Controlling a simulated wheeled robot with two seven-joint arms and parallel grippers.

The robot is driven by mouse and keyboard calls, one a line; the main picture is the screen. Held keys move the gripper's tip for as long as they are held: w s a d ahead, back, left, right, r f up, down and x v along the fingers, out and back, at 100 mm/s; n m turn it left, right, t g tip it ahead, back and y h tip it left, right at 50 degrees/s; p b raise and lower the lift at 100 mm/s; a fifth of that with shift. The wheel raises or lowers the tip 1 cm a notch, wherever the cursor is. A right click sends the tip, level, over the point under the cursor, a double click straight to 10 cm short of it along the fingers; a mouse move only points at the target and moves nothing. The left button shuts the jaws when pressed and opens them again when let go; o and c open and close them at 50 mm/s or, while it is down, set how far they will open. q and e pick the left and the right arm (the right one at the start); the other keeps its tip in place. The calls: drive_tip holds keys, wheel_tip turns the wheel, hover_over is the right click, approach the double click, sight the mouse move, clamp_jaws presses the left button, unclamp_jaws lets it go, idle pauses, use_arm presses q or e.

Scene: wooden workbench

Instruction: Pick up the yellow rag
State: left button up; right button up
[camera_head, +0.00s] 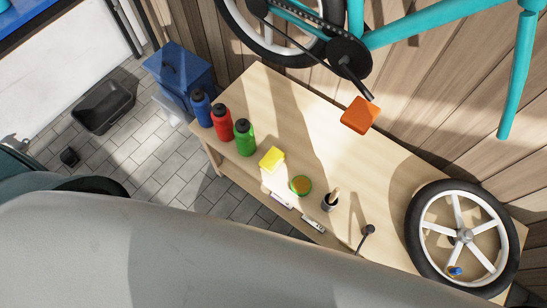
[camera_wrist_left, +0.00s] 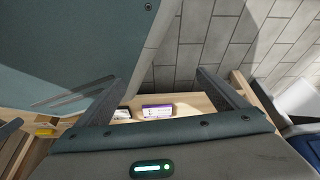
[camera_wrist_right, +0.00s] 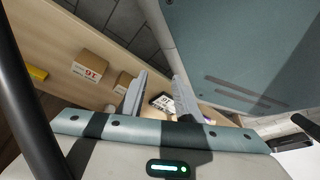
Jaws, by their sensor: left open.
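A small yellow block-shaped item (camera_head: 272,158), which looks like the folded yellow rag, lies on the workbench near its front edge, right of the green bottle. Nothing grips it. A yellow patch shows at the left of the left wrist view (camera_wrist_left: 45,132) and another in the right wrist view (camera_wrist_right: 38,73); I cannot tell if either is the rag. My left gripper (camera_wrist_left: 163,85) is open, with nothing between its fingers. My right gripper (camera_wrist_right: 161,78) has its fingers apart and looks empty. Neither gripper shows in the head view.
Blue (camera_head: 201,109), red (camera_head: 222,124) and green (camera_head: 245,138) bottles stand left on the workbench (camera_head: 310,150). A round tin (camera_head: 301,185), a small cup (camera_head: 330,201) and a wheel (camera_head: 464,238) are to the right. An orange block (camera_head: 359,115) lies behind.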

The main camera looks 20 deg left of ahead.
use_arm(q)
drive_tip(key=w+d+r+m, duration=0.1)
drive_tip(key=w+d+r, duration=0.2)
drive_tip(key=w+r, duration=0.95)
drive_tip(key=w+d+r+m+g+h, duration=0.1)
drive_tip(key=w+d+r+m, duration=0.3)
drive_tip(key=r, duration=0.4)
drive_tip(key=w+d+r+m+h+b, duration=0.1)
drive_tip(key=w+d+r+m, duration=0.1)
drive_tip(key=w+d+r, duration=0.35)
drive_tip(key=w+d+r+m+g+h, duration=0.15)
drive_tip(key=w+r+m, duration=0.3)
drive_tip(key=r, duration=0.45)
drive_tip(key=w+a+r+m+g+y, duration=0.2)
drive_tip(key=w+a+r+m+y, duration=0.2)
drive_tip(key=a+r+m, duration=0.3)
drive_tip(key=shift+a+r+y, duration=0.3)
drive_tip(key=shift+y, duration=0.05)
use_arm(e)
drive_tip(key=shift+t, duration=0.6)
drive_tip(key=w, duration=0.1)
drive_tip(key=w+a, duration=0.1)
drive_tip(key=w+r, duration=0.1)
drive_tip(key=w, duration=0.1)
drive_tip(key=shift+a, duration=0.3)
use_arm(q)
drive_tip(key=shift+m, duration=0.25)
